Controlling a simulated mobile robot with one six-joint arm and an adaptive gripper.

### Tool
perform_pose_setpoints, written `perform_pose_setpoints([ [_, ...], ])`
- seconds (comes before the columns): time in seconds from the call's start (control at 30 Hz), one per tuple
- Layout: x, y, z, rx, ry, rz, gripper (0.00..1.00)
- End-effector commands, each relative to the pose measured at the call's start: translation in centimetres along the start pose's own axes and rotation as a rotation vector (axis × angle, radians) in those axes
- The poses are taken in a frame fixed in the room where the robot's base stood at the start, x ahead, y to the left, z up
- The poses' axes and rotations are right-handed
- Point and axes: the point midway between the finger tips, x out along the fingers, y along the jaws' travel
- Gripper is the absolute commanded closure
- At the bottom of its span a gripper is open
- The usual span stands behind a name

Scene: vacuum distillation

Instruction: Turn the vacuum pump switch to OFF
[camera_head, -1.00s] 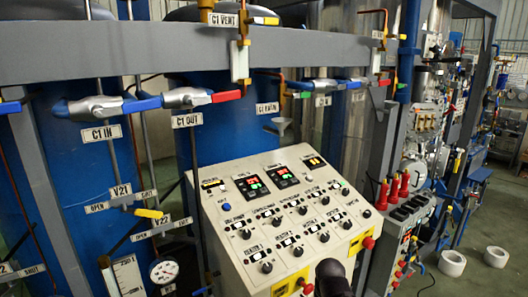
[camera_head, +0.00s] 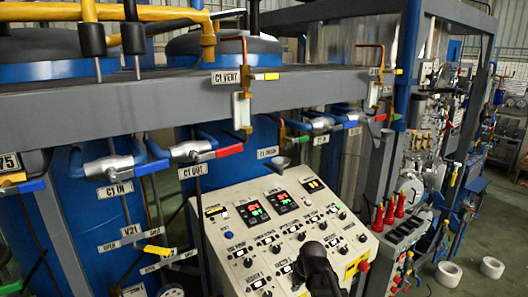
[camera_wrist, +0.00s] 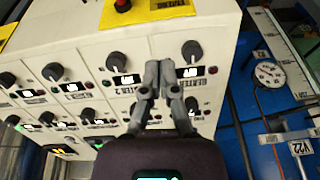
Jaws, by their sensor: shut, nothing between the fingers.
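The sloped cream control panel (camera_head: 210,275) shows in the head view at lower centre, with rows of black knobs. A label that seems to read as a pump label stands at its upper left, with a black knob (camera_head: 248,262) just below it; its setting is too small to tell. My gripper (camera_wrist: 160,68) is shut and empty in the wrist view. Its fingertips lie over the panel between two black knobs (camera_wrist: 117,62) (camera_wrist: 192,50); I cannot tell whether they touch the panel. In the head view my dark wrist hides part of the lower panel.
A grey beam (camera_head: 150,98) with valves and pipes crosses above the panel. Red-topped parts (camera_head: 390,210) stand to its right. In the wrist view a round gauge (camera_wrist: 268,74) lies to the right. Open floor with two white rings (camera_head: 448,273) is at far right.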

Motion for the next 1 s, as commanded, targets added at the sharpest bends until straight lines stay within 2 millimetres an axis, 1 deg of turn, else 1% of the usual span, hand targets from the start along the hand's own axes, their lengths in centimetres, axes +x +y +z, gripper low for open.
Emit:
perform_pose_setpoints([
  [0.03, 0.4, -0.3, -2.1, -0.063, 0.029, -0.012, 1.00],
  [0.17, 1.2, -1.6, -6.5, -0.244, 0.119, -0.036, 1.00],
  [0.2, 1.4, -2.1, -7.9, -0.301, 0.148, -0.042, 1.00],
  [0.3, 1.8, -3.2, -10.9, -0.426, 0.215, -0.047, 1.00],
  [0.4, 2.0, -4.1, -13.1, -0.520, 0.267, -0.046, 1.00],
  [0.5, 2.1, -4.7, -14.4, -0.580, 0.301, -0.043, 1.00],
  [0.6, 2.1, -5.0, -15.1, -0.611, 0.319, -0.041, 1.00],
  [1.0, 2.1, -5.0, -15.1, -0.619, 0.323, -0.039, 1.00],
])
